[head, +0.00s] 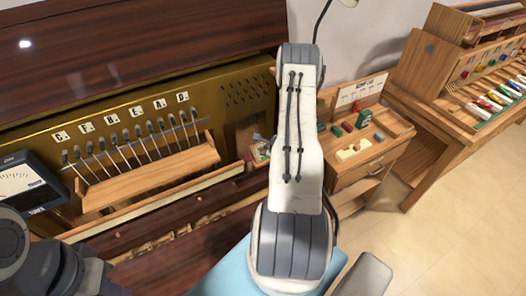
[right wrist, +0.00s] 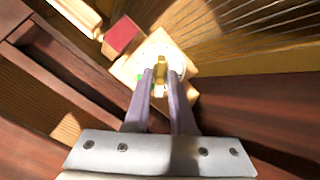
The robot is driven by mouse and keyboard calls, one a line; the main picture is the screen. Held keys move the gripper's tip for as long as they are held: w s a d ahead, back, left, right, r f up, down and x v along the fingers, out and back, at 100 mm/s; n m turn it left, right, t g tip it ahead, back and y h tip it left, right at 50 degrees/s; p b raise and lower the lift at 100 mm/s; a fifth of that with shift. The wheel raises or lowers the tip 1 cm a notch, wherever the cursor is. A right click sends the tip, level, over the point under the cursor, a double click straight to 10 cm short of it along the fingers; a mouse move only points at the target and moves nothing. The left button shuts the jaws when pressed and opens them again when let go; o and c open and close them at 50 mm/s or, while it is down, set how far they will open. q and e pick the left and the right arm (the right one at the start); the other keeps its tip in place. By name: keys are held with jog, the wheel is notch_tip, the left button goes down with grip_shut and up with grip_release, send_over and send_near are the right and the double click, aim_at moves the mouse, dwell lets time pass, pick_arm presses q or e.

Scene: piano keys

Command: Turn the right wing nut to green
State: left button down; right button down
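In the right wrist view, a brass-coloured wing nut (right wrist: 161,68) stands on a pale round dial on a light wooden block (right wrist: 126,66). A small green mark (right wrist: 140,77) shows on the dial left of the nut. My right gripper (right wrist: 161,76) has its two fingers close on either side of the wing nut. I cannot tell whether they touch it. In the head view my right arm covers most of this spot. Of my left arm only dark links show at the lower left; its gripper is out of view.
A red block (right wrist: 122,36) sits beside the dial, and strings run close by at the upper right. In the head view, a lettered panel with pins (head: 130,125) fills the left. A small wooden desk (head: 365,160) and a bench (head: 465,120) stand right, with clear floor (head: 440,245) in front.

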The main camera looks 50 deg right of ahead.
jog(key=shift+r+m+p, duration=0.15)
jog(key=shift+m+p, duration=0.35)
jog(key=shift+p, duration=0.05)
jog(key=shift+m, duration=0.6)
jog(key=shift+m+p, duration=0.5)
jog(key=shift+p, duration=0.15)
jog(key=shift+m, duration=0.5)
